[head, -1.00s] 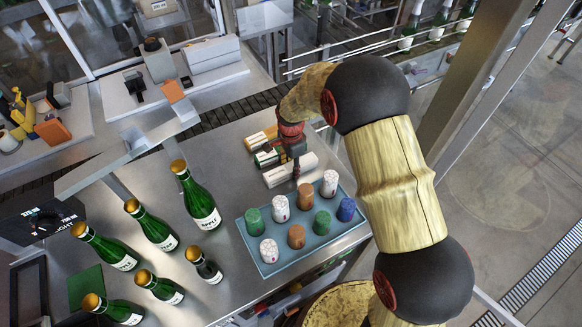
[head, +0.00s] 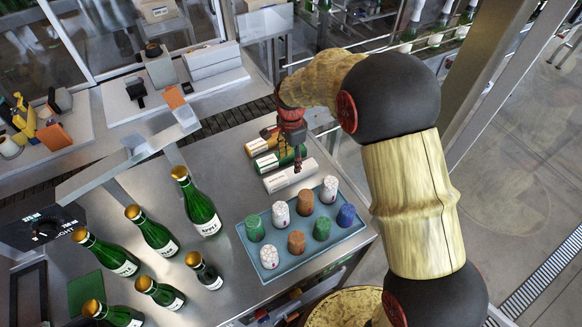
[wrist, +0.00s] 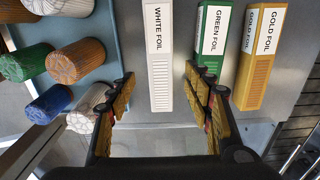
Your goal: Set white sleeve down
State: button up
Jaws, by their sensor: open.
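A long white sleeve (head: 291,177), labelled WHITE FOIL, lies flat on the steel table just behind the blue tray. In the wrist view the white sleeve (wrist: 158,50) runs lengthwise between and beyond my open fingers. I see no finger touching it.
The blue tray (head: 318,258) holds several white, green, orange-brown and blue capsules, close to the sleeve. Several green bottles (head: 201,210) stand to the left on the table. Bare table lies between bottles and boxes. A metal post stands right of my arm.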

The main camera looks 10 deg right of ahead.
jog(key=shift+r, duration=2.1)
notch_tip(320, 180, up, 8)
jog(key=n+t, duration=0.1)
jog(key=n, duration=0.1)
send_over(291, 172)
jog(key=s+d, duration=0.3)
jog(key=s, duration=0.1)
jog(key=s+d+r+n+t, duration=0.2)
jog(key=s+d+r+n, duration=0.2)
jog(key=s+r, duration=0.45)
jog(key=s+d+r+n+t, duration=0.1)
jog(key=s+d+r+n, duration=0.1)
jog(key=s, duration=0.6)
jog(key=s+d+r+n+t, duration=0.1)
jog(key=s+d+r+n, duration=0.1)
jog(key=s+n, duration=0.3)
jog(key=s+d, duration=0.1)
jog(key=s, duration=0.3)
jog(key=shift+r+t, duration=0.2)
jog(key=shift+t, duration=0.1)
notch_tip(291, 172, down, 11)
jog(key=b, duration=1.1)
